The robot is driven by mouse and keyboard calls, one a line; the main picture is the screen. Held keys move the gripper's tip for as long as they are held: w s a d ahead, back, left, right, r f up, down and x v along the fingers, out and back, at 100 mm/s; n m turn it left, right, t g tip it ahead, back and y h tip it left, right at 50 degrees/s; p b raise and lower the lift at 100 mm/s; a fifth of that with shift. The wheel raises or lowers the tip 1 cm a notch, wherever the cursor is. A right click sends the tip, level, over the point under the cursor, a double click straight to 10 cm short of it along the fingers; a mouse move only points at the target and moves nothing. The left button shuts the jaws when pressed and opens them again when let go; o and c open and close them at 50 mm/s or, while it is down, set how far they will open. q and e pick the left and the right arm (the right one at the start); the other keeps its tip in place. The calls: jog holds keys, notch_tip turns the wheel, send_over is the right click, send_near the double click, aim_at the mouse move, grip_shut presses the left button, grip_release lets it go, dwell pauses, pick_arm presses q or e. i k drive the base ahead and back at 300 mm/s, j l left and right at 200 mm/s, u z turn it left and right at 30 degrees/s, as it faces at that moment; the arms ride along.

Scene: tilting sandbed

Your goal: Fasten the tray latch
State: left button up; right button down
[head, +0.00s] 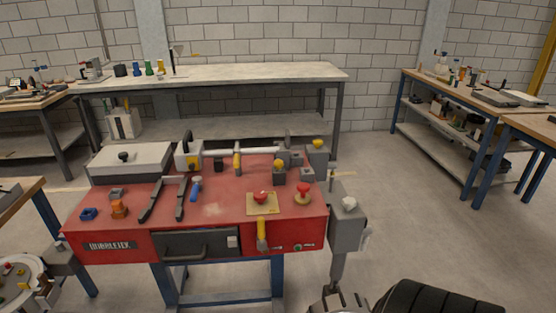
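A dark grey tray front (197,246) with a bar handle is set in the front of the red bench (213,211) and looks pushed in. A small pale block (232,241) sits at its right end; it may be the latch, but it is too small to tell its state. A yellow-handled lever (262,234) hangs on the front just right of it. My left gripper is not in view. A dark ribbed part at the lower right looks like my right arm; grey hardware beside it may be my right gripper, well right of the tray, with its fingers unclear.
A grey box (346,232) with a white knob juts from the bench's right side. Red buttons (261,198), black bars and small coloured parts stand on top. A long worktable (250,73) is behind, with shelving (436,121) at right. Floor is clear between bench and shelving.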

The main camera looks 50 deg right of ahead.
aim_at(262, 243)
jog(key=z, duration=1.4)
